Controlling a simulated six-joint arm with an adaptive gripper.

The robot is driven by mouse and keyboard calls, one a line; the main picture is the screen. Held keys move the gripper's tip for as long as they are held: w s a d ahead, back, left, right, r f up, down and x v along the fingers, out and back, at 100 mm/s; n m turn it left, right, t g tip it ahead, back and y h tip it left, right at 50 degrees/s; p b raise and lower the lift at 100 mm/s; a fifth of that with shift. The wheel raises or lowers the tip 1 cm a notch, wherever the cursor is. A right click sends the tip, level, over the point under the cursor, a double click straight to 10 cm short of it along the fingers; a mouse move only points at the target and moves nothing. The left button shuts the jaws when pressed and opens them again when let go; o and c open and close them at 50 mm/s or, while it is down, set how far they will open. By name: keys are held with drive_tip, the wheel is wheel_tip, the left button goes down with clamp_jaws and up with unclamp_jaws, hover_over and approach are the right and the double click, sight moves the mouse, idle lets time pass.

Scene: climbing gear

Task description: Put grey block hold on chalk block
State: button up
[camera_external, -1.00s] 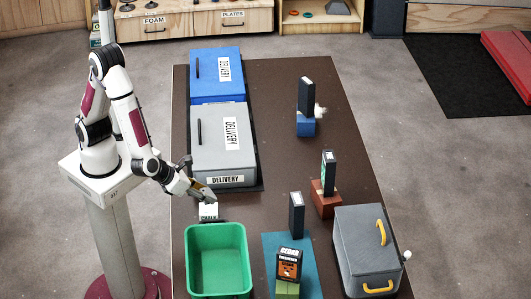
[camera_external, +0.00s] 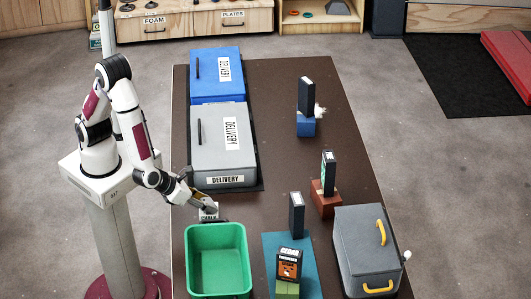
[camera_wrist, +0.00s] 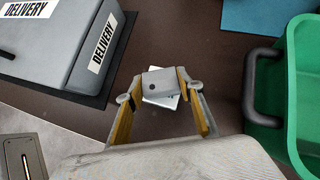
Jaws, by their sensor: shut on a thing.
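My gripper (camera_wrist: 161,86) is shut on the grey block hold (camera_wrist: 158,77), a small grey block with a dark hole in its face. In the wrist view the hold sits between the two yellowish fingers. The white chalk block (camera_wrist: 168,101) shows just past and below the hold, mostly covered by it. In the outside view the chalk block (camera_external: 209,215) stands on the dark table behind the green bin, with my gripper (camera_external: 207,206) low over it. I cannot tell whether the hold touches the chalk block.
The green bin (camera_external: 187,262) stands close in front, its dark handle (camera_wrist: 252,90) nearest my gripper. The grey delivery box (camera_external: 210,160) is just behind, the blue one (camera_external: 208,70) farther back. Several upright dark blocks and a grey case (camera_external: 365,255) stand to the right. The table's middle is clear.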

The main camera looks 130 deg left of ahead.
drive_tip(key=shift+f, duration=0.15)
drive_tip(key=o, duration=1.1)
drive_tip(key=shift+r, duration=0.2)
drive_tip(key=shift+v, duration=6.05)
